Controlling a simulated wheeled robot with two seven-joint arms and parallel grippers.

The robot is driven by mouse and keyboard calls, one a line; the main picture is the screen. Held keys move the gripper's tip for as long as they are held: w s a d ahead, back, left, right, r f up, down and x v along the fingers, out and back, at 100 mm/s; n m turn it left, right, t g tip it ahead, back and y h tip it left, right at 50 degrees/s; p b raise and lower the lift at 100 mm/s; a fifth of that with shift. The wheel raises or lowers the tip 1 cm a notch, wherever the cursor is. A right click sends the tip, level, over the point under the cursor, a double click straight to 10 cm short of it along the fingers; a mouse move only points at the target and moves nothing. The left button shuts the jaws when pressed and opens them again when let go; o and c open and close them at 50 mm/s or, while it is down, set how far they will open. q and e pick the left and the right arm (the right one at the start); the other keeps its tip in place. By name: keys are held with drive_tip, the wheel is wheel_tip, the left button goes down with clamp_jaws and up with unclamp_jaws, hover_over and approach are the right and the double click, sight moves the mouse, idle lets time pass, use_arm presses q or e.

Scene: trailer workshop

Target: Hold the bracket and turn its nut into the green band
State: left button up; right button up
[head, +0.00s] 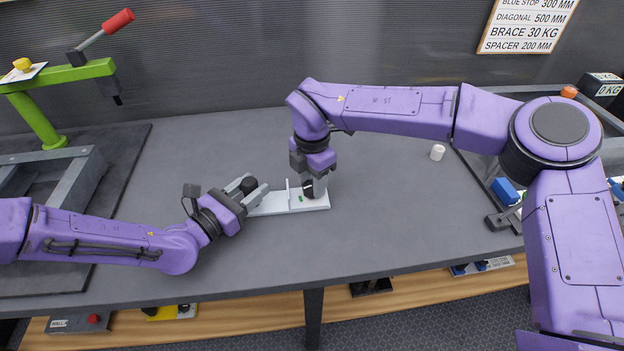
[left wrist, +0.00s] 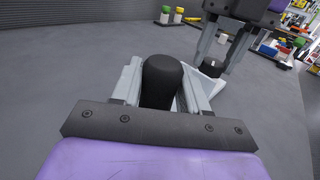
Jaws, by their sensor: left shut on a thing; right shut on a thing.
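The bracket (head: 280,205) is a pale plate lying on the grey table, with a small upright piece near its middle. It also shows in the left wrist view (left wrist: 211,84). My left gripper (head: 255,192) is shut on the bracket's black rounded grip (left wrist: 162,80) at its left end. My right gripper (head: 316,190) points down at the plate's right end and is shut on a dark piece, seemingly the nut (head: 308,188), mostly hidden by the fingers. A small green mark (head: 300,199), seemingly the green band, shows beside it. A pointer cannot be made out.
A green stand (head: 60,75) with a red-handled lever stands at the back left. A small white cylinder (head: 437,152) is right of my right gripper. A blue object (head: 505,191) lies at the table's right. The table (head: 340,240) in front of the bracket is clear.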

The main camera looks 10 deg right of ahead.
sight(312, 185)
drive_tip(key=shift+d+m, duration=0.1)
drive_tip(key=shift+m, duration=0.8)
drive_tip(key=o, duration=1.1)
wheel_tip(312, 185, up, 12)
drive_tip(key=shift+r, duration=0.1)
